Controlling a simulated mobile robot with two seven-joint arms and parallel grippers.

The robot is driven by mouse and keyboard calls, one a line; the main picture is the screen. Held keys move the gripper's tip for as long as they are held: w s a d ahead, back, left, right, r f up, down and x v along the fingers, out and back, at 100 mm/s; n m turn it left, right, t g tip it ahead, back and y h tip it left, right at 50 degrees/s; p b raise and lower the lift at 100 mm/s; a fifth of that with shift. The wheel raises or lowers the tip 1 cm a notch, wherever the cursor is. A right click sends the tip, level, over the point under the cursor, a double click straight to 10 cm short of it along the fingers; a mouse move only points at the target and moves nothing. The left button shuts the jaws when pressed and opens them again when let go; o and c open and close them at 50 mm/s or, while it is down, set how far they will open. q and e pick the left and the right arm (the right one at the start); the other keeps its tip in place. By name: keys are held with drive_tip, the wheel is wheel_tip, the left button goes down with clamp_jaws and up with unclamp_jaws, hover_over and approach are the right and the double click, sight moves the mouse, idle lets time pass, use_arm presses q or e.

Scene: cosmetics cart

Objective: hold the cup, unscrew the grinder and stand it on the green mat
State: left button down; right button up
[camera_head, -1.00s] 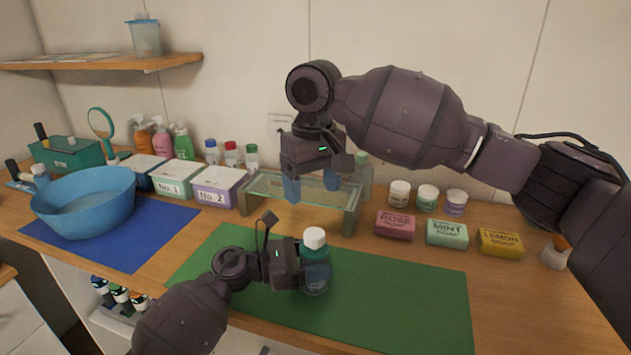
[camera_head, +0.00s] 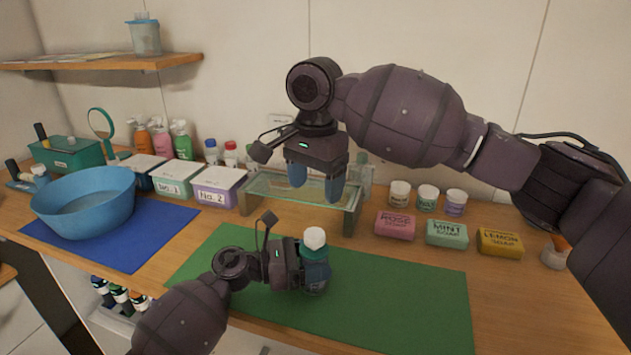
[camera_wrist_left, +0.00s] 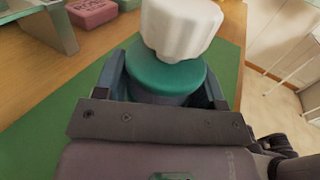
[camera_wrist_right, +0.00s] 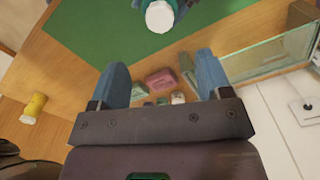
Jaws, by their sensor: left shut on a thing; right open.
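The cup (camera_head: 317,287) stands at the middle of the green mat (camera_head: 400,310), with a teal collar and the white grinder (camera_head: 315,238) on top. My left gripper (camera_head: 316,272) is shut around the cup from the left side. In the left wrist view the white grinder (camera_wrist_left: 180,28) sits on the teal collar (camera_wrist_left: 165,75) between the fingers; the cup's lower part is mostly hidden. My right gripper (camera_head: 317,185) is open and empty, pointing down in front of the glass shelf, above and behind the cup. In the right wrist view the white grinder (camera_wrist_right: 159,16) is beyond the fingertips.
A low glass shelf (camera_head: 290,190) stands behind the mat. Rose, mint and lemon soaps (camera_head: 447,233) and several small jars (camera_head: 427,198) are at the right. A blue basin (camera_head: 85,205) is on a blue mat (camera_head: 150,240) at the left. The mat's right half is clear.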

sight(316, 232)
wheel_tip(316, 232, down, 12)
idle(0.7)
